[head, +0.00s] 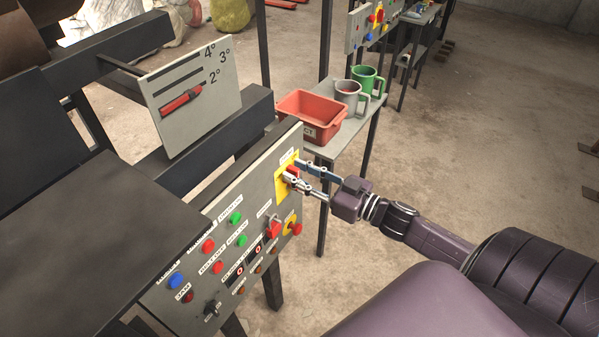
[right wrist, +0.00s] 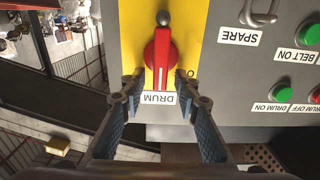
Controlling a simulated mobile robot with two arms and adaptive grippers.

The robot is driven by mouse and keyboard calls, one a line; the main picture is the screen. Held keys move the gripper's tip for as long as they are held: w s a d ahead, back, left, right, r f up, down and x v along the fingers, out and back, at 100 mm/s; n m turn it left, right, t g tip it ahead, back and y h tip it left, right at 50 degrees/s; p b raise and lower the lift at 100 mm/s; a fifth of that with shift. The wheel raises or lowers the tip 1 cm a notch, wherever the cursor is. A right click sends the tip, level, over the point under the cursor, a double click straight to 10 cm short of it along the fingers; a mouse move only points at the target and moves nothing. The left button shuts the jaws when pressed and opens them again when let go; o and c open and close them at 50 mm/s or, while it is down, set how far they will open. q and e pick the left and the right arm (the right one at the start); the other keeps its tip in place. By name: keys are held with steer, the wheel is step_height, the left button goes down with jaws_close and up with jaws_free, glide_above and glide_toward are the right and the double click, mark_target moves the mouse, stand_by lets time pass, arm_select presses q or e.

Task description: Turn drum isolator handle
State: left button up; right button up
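The drum isolator is a red handle (head: 291,171) on a yellow plate (head: 281,188) at the upper right end of the grey control panel. In the right wrist view the red handle (right wrist: 161,60) stands vertical in the picture, with an upside-down DRUM label (right wrist: 158,98) at its lower end. My right gripper (head: 303,176) is at the plate; in the right wrist view its two fingers (right wrist: 162,88) are apart, one on each side of the handle's lower end. I see gaps between fingers and handle; contact depth cannot be told. My left gripper is not in view.
The panel (head: 187,318) also carries several buttons and a second yellow plate with a red knob (head: 295,229). A red bin (head: 310,117), a grey mug (head: 350,98) and a green mug (head: 367,80) stand on a side table behind.

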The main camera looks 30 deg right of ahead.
mark_target(281, 182)
jaws_close()
steer(key=shift+a+n, duration=0.1)
steer(key=shift+n, duration=0.2)
steer(key=n, duration=0.1)
steer(key=n+p, duration=0.1)
steer(key=shift+s+a+n, duration=0.15)
steer(key=shift+a+n, duration=0.1)
steer(key=shift+n, duration=0.05)
steer(key=f+n+b, duration=0.1)
steer(key=n, duration=0.4)
steer(key=a+f+n+b, duration=0.1)
steer(key=n, duration=0.4)
steer(key=f+n+b, duration=0.1)
steer(key=n, duration=0.3)
steer(key=shift+s+a+n, duration=0.4)
steer(key=shift+o, duration=0.5)
jaws_free()
steer(key=shift+r, duration=0.1)
